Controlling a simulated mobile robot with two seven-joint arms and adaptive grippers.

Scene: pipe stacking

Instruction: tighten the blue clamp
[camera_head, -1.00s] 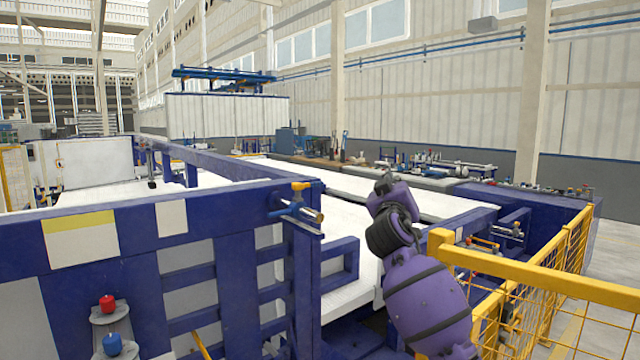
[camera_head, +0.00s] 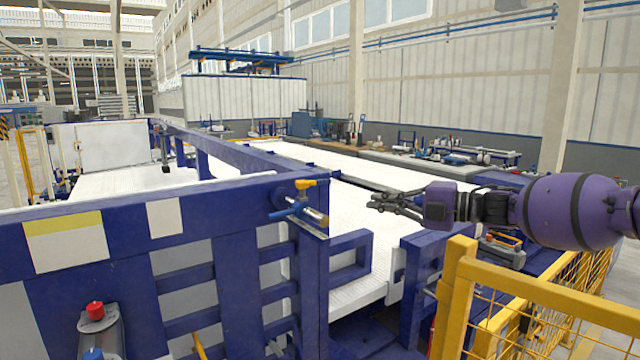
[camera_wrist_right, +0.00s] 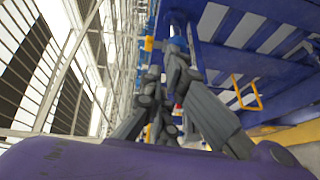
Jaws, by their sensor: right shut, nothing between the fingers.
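The blue clamp (camera_head: 297,208) sits at the top corner of the near blue frame. It has a yellow-orange piece on top and a short metal rod end sticking out to the right. My right gripper (camera_head: 378,201) comes in from the right, above the white bed, and points left toward the clamp. A clear gap lies between its fingertips and the rod end. The gripper is shut and empty. Its grey fingers also show in the right wrist view (camera_wrist_right: 163,75), where I cannot surely pick out the clamp. My left gripper is not in view.
A blue frame wall (camera_head: 130,230) fills the front left, with a red button (camera_head: 95,311) low on it. A yellow railing (camera_head: 540,290) stands at the lower right under my right arm. White beds (camera_head: 350,208) lie behind the frame. The air between gripper and clamp is free.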

